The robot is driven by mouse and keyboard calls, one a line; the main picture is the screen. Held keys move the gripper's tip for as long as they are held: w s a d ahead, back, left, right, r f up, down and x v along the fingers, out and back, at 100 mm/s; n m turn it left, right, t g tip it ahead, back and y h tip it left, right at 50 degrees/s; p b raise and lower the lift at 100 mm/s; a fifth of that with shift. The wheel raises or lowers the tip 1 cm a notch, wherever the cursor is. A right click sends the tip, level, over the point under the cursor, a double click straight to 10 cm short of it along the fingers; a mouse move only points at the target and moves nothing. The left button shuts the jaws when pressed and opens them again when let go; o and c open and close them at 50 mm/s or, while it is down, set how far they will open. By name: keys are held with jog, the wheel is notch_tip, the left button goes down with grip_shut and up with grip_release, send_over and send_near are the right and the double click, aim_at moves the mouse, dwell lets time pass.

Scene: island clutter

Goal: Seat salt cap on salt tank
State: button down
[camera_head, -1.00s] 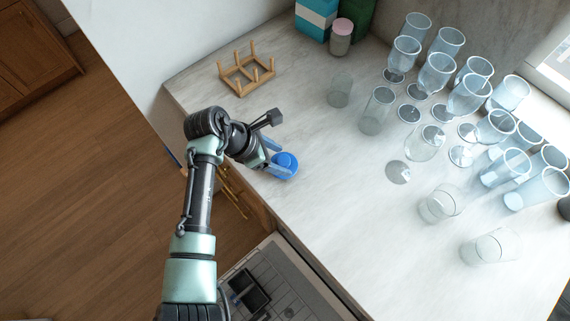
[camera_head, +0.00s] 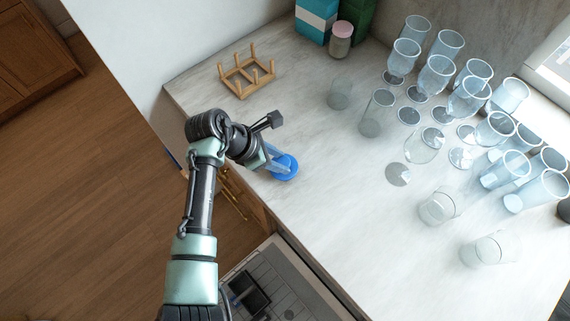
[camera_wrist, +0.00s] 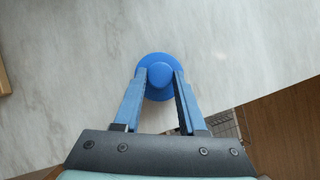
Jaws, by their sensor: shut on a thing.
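The salt cap is a round blue disc (camera_head: 287,173) with a raised knob, at the counter's near left edge in the head view. In the wrist view the cap (camera_wrist: 158,57) shows at the upper middle. My gripper (camera_head: 277,160) has its two blue fingers around the cap's central knob, one on each side, and is shut on it. The gripper also shows in the wrist view (camera_wrist: 160,77). The cap appears to rest on the counter; any small gap beneath it cannot be told. I cannot make out the salt tank in either view.
Many clear glasses, including stemmed ones (camera_head: 437,72), crowd the counter's right half. A wooden peg rack (camera_head: 240,84), a pink-lidded jar (camera_head: 341,40) and boxes stand at the back. An open grey gridded appliance (camera_head: 285,285) lies below the counter edge. Counter right of the cap is clear.

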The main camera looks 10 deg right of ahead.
jog(key=shift+r+p, duration=2.9)
jog(key=shift+p, duration=0.25)
